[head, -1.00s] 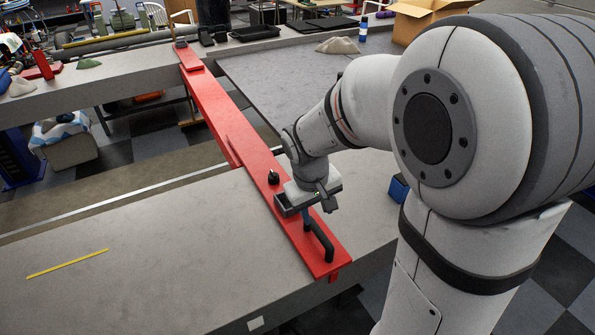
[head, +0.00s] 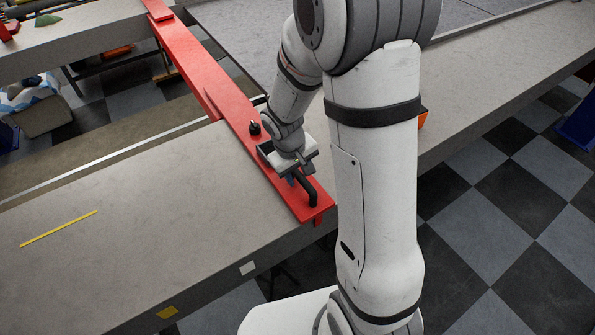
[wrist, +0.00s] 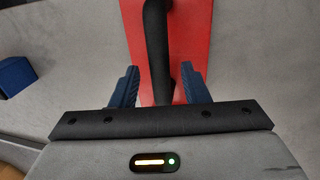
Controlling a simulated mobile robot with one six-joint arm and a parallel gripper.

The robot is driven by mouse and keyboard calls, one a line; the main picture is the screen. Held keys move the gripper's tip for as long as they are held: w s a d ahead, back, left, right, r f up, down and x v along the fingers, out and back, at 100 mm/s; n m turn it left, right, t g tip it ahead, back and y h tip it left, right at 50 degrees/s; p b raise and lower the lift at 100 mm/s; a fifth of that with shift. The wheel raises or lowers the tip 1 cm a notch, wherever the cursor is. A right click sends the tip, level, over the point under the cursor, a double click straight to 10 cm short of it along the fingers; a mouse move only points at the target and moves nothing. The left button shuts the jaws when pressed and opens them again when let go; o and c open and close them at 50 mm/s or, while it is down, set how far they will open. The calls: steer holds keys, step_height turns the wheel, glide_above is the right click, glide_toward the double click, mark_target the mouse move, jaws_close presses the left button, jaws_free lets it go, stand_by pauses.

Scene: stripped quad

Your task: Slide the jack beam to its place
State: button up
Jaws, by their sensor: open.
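The jack beam (head: 225,112) is a long red bar bridging the gap between the near ledge and the far ledge. A black handle (head: 311,192) stands on its near end, and a black knob (head: 254,128) sits farther along it. My gripper (head: 292,180) is over the near end, at the handle. In the wrist view, my gripper's two blue fingers (wrist: 158,70) are apart, one on each side of the black handle (wrist: 155,45). A visible gap separates the left finger from it; the right finger looks closer. Whether it touches is unclear. A yellow line (head: 58,229) lies on the near ledge, left of the beam.
The near ledge (head: 130,205) is bare between the yellow line and the beam. A gap with a checkered floor lies between the ledges. A blue block (wrist: 16,77) shows at the left in the wrist view. An orange item (head: 423,119) is partly behind my arm.

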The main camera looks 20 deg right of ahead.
steer(key=shift+c, duration=0.3)
jaws_close()
steer(key=shift+s, duration=0.1)
